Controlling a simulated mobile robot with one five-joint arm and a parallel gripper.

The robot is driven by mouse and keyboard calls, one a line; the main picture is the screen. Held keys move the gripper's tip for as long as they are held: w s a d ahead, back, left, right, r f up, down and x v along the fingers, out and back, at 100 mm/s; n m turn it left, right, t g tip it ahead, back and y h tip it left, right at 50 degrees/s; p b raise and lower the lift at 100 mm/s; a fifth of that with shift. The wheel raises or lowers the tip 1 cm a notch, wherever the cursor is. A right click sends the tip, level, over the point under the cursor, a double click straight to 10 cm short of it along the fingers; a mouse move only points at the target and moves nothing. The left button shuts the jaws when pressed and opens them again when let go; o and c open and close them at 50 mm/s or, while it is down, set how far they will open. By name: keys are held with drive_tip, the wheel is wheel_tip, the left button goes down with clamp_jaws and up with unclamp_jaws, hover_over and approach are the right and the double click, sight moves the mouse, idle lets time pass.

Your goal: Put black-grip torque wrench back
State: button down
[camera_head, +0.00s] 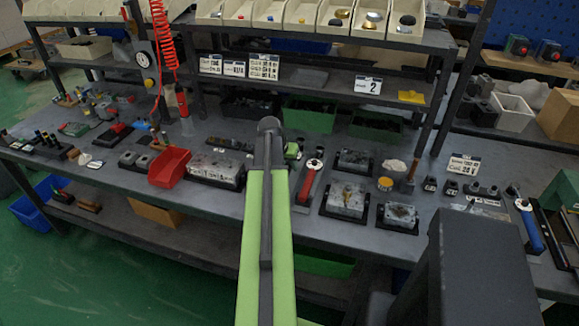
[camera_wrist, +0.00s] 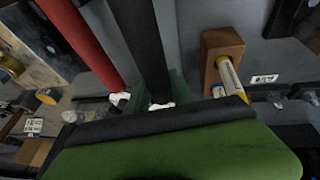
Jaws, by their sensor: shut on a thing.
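The black-grip torque wrench shows in the wrist view as a long black bar (camera_wrist: 143,38) running down from the top edge. Its lower end comes close to the dark edge of my gripper (camera_wrist: 158,118), between dark green parts. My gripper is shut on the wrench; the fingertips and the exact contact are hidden. In the head view my green arm reaches over the bench and hides the gripper and most of the wrench. A small green part (camera_head: 293,151) shows just right of the arm and may belong to its holder.
A red-grip wrench (camera_head: 308,183) lies close to the right, also seen in the wrist view (camera_wrist: 82,38). A red bin (camera_head: 169,167) and metal blocks (camera_head: 346,198) stand on the bench (camera_head: 118,187). A brown block (camera_wrist: 219,58) stands nearby. A blue-grip wrench (camera_head: 530,228) lies far right.

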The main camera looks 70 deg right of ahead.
drive_tip(key=shift+f+b, duration=1.3)
drive_tip(key=shift+f, duration=0.05)
drive_tip(key=c, duration=1)
unclamp_jaws()
drive_tip(key=shift+c, duration=0.2)
drive_tip(key=shift+r, duration=0.1)
drive_tip(key=p+v, duration=1.6)
drive_tip(key=v, duration=0.1)
drive_tip(key=shift+r, duration=0.15)
